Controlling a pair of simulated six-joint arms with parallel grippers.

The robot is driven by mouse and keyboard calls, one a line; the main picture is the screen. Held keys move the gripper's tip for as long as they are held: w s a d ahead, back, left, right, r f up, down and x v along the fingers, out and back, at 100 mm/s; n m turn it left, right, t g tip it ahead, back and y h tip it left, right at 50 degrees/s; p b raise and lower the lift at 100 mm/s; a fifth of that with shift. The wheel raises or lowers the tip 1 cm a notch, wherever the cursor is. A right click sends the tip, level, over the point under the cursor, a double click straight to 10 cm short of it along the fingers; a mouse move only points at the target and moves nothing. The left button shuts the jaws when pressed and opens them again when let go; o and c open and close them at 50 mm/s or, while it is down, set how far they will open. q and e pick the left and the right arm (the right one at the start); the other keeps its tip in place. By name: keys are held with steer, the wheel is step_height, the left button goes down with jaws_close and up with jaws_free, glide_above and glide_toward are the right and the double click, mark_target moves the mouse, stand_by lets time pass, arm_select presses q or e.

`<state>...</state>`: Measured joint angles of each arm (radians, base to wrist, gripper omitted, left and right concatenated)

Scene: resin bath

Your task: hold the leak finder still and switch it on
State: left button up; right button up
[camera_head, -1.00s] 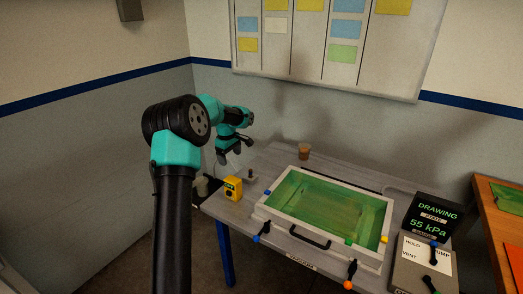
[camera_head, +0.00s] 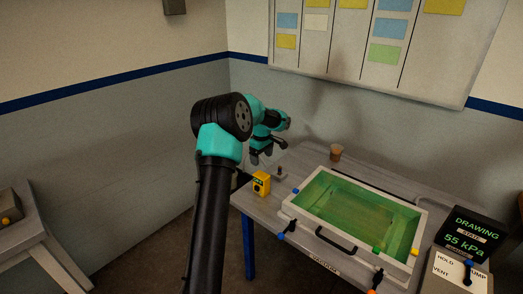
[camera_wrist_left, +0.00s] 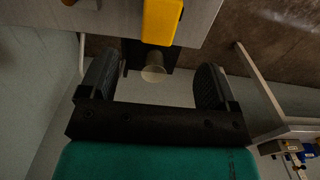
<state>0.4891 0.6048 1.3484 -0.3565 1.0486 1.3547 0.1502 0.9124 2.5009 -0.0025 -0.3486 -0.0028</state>
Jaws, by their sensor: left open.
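The leak finder looks to be the small yellow box (camera_head: 261,183) with a dark face, standing at the left end of the grey table. A yellow body also shows at the top of the left wrist view (camera_wrist_left: 162,20), with a pale round cone-like part below it. I cannot tell whether the two belong together. My left gripper (camera_head: 262,156) hangs open and empty above and behind the yellow box in the head view. In the left wrist view its two dark fingers (camera_wrist_left: 155,72) are spread wide, with the pale part between them in the picture. My right gripper is not in view.
A white-framed green bath (camera_head: 357,209) with a black handle fills the table's middle. A brown cup (camera_head: 336,153) stands behind it. A display (camera_head: 475,234) reads "DRAWING 55 kPa" above a valve panel (camera_head: 459,272). A small dark post (camera_head: 280,173) stands near the yellow box.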

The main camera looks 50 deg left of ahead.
mark_target(261, 175)
arm_select(q)
step_height(261, 175, down, 13)
steer(key=shift+r, duration=0.2)
stand_by(0.3)
steer(key=shift+c, duration=0.4)
steer(key=c, duration=1)
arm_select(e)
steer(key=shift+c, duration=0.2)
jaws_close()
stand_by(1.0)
